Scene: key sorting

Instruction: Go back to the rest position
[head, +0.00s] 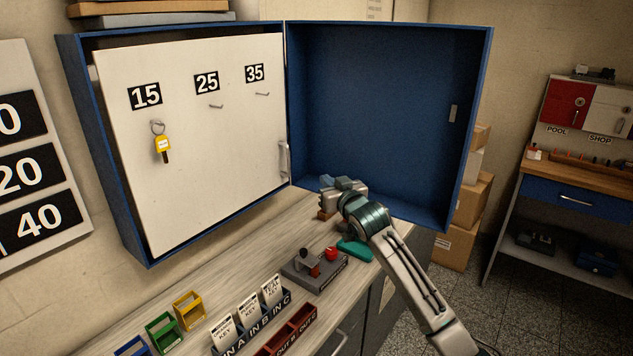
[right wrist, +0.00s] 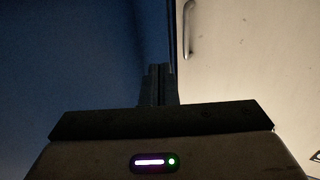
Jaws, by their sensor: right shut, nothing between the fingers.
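My right gripper (head: 328,184) is in front of the lower part of the open blue cabinet door (head: 385,110), above the counter. It is shut and empty; the right wrist view shows its fingers together (right wrist: 158,84), with blue surface on the left and a pale panel with a handle on the right. A key with a yellow tag (head: 163,146) hangs on the hook under 15 on the white panel (head: 210,165). The hooks under 25 (head: 216,106) and 35 (head: 262,94) are empty. My left gripper is not in view.
The counter (head: 240,262) holds a grey device with a red knob (head: 331,254), a tag rack (head: 262,322), a red tray (head: 290,330), and small yellow (head: 189,311), green (head: 164,333) and blue holders. Boxes (head: 470,215) and a workbench (head: 575,185) stand at the right.

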